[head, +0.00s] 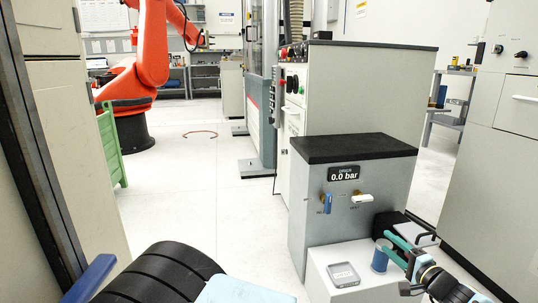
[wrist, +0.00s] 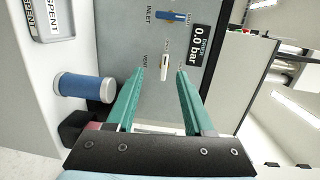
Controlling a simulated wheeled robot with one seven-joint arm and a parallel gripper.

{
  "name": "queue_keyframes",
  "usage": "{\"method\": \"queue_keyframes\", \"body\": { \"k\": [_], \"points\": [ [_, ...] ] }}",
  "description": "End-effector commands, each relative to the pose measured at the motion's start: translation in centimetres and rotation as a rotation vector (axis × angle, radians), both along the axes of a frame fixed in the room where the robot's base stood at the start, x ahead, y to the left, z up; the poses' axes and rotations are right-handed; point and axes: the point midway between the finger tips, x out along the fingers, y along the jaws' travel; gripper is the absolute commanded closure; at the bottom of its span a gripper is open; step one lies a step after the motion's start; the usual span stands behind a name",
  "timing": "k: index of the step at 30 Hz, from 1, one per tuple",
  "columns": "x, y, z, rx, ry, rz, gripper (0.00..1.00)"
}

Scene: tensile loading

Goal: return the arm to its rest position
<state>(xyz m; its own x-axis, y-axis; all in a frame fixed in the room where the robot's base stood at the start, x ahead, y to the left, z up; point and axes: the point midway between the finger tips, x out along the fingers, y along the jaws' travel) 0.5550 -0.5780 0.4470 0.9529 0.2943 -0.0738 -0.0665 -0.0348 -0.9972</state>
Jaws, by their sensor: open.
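My gripper (head: 383,242) is at the lower right of the head view, above the white stand. Its two teal fingers are apart, and in the wrist view the gap between them (wrist: 160,75) is empty. A grey panel box with a black top (head: 352,148) stands behind it. The box has a 0.0 bar display (head: 344,175), a blue inlet handle (head: 327,203) and a white vent handle (head: 362,198). In the wrist view the vent handle (wrist: 165,64) shows beyond the fingers, apparently not held.
A blue cylinder with pale ends (wrist: 80,86) stands on the white stand (head: 320,262), beside my fingers. A grey tray (head: 343,274) labelled SPENT is at left. Dark blocks (head: 389,223) sit close behind the gripper. A cabinet (head: 500,160) is at right; open floor (head: 205,170) is at left.

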Motion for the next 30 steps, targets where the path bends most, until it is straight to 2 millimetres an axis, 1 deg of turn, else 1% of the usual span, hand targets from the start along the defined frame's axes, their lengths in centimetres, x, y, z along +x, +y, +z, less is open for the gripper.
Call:
{"method": "queue_keyframes", "body": {
  "k": [1,2,5,8,11,14,16,18,21,24,26,30],
  "points": [
    [0.6,1.0,0.0,-0.006,0.017,0.030,0.47],
    [0.9,1.5,0.0,-0.009,0.028,0.045,0.47],
    [2.0,3.9,-0.1,-0.024,0.074,0.111,0.47],
    [3.2,6.8,-0.3,-0.044,0.133,0.194,0.47],
    [4.1,10.3,-0.6,-0.074,0.207,0.289,0.47],
    [4.8,14.6,-0.8,-0.120,0.299,0.405,0.47],
    [4.9,18.0,-1.0,-0.167,0.384,0.499,0.47],
    [4.6,21.4,-1.0,-0.227,0.476,0.596,0.47],
    [3.4,25.5,-0.8,-0.328,0.606,0.715,0.47],
    [2.0,28.6,0.0,-0.440,0.721,0.804,0.47],
    [1.0,30.2,0.7,-0.512,0.783,0.847,0.47],
    [-1.1,33.0,3.1,-0.692,0.898,0.908,0.47]
  ]
}}
